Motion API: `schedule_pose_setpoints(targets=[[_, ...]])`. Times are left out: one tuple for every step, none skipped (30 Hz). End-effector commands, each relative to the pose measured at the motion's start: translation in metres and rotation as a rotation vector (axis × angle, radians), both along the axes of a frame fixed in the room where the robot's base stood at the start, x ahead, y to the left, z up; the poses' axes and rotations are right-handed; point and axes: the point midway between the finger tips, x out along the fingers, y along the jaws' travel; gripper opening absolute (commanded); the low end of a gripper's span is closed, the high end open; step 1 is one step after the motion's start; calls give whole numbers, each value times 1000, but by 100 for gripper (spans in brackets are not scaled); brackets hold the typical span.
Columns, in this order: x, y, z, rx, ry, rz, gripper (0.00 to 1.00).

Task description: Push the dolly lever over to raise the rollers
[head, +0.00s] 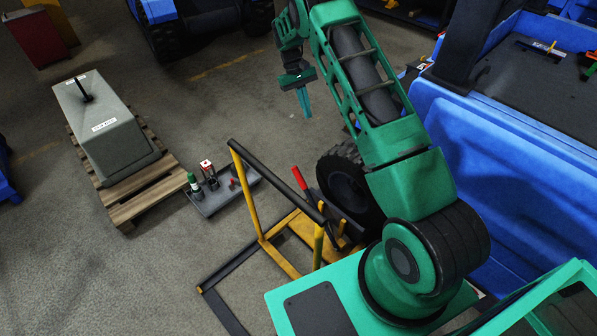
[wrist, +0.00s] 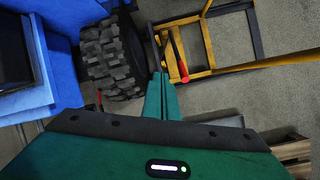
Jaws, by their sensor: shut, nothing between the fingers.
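The dolly is a yellow frame (head: 282,267) with black bars and a raised black push handle. It stands on the floor beside a large black tyre. Its lever (head: 299,178) has a red grip and leans up and to the left in the head view. In the wrist view the red lever (wrist: 180,55) shows just beyond and right of my fingertips, over the yellow dolly frame (wrist: 205,32). My gripper (head: 306,114) hangs above and beyond the dolly in the head view, apart from the lever. Its green fingers (wrist: 159,76) are together and empty. The rollers cannot be made out clearly.
The black tyre (head: 342,185) belongs beside a blue vehicle (head: 500,190) at right. A grey tray (head: 220,198) with small items lies left of the dolly. A grey counterweight (head: 105,128) sits on a wooden pallet (head: 150,188). Floor at the lower left is clear.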

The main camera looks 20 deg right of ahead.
Motion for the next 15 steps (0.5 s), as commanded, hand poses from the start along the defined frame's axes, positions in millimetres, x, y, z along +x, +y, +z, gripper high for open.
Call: schedule_pose_setpoints(targets=[[-5,-4,15,0,-10,-13,0],[-8,-7,23,0,-16,-20,0],[-12,-9,33,0,-22,-30,0],[-16,-11,40,-1,-27,-38,0],[-19,-14,47,-1,-32,-44,0],[-24,-17,56,-1,-37,-54,0],[-28,-19,64,-1,-43,-62,0],[-32,-21,71,-1,-47,-70,0],[-38,-24,79,-1,-54,-79,0],[-42,-26,86,-1,-60,-87,0],[-46,-28,93,-2,-64,-93,0],[-52,-30,101,-1,-71,-102,0],[-57,-32,108,-1,-76,-109,0],[-61,-33,114,-1,-80,-116,0],[-68,-36,122,-1,-87,-126,0]])
